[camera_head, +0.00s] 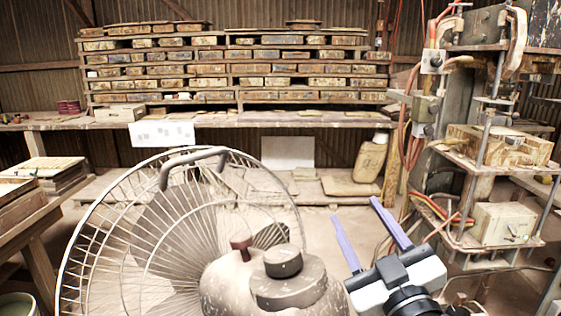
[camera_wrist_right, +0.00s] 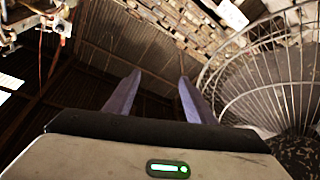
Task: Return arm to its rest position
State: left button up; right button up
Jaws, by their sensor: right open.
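My right gripper (camera_head: 370,236) is at the lower right of the head view, just right of a large fan. Its two purple fingers are spread apart with nothing between them. The fingers also show in the right wrist view (camera_wrist_right: 160,95), apart and empty. The rest of my right arm runs out of the bottom of the head view. My left gripper is not in view.
The fan (camera_head: 190,220) with a wire cage fills the lower left middle. The tile press (camera_head: 490,150) with hoses stands at the right. A wooden table (camera_head: 30,205) is at the left. A long bench (camera_head: 260,120) with loaded shelves (camera_head: 235,68) lies at the back.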

jog(key=s+d+f+m+g+h, duration=0.25)
jog(key=s+f+g, duration=0.2)
jog(key=f, duration=0.65)
jog(key=s+d+f+m+g+h, duration=0.15)
jog(key=s+d+f+g, duration=0.3)
jog(key=f, duration=0.75)
jog(key=s+d+f+m+g, duration=0.1)
jog(key=s+f+g, duration=0.4)
jog(key=s, duration=0.6)
jog(key=s+d+f+m+g, duration=0.1)
jog(key=s+f+g, duration=0.2)
jog(key=s+f, duration=0.6)
jog(key=w+a+f+t+y, duration=0.2)
jog(key=a+f+t, duration=0.3)
jog(key=f, duration=0.5)
jog(key=shift+w+a, duration=0.25)
jog(key=shift+a, duration=0.1)
jog(key=shift+c, duration=0.3)
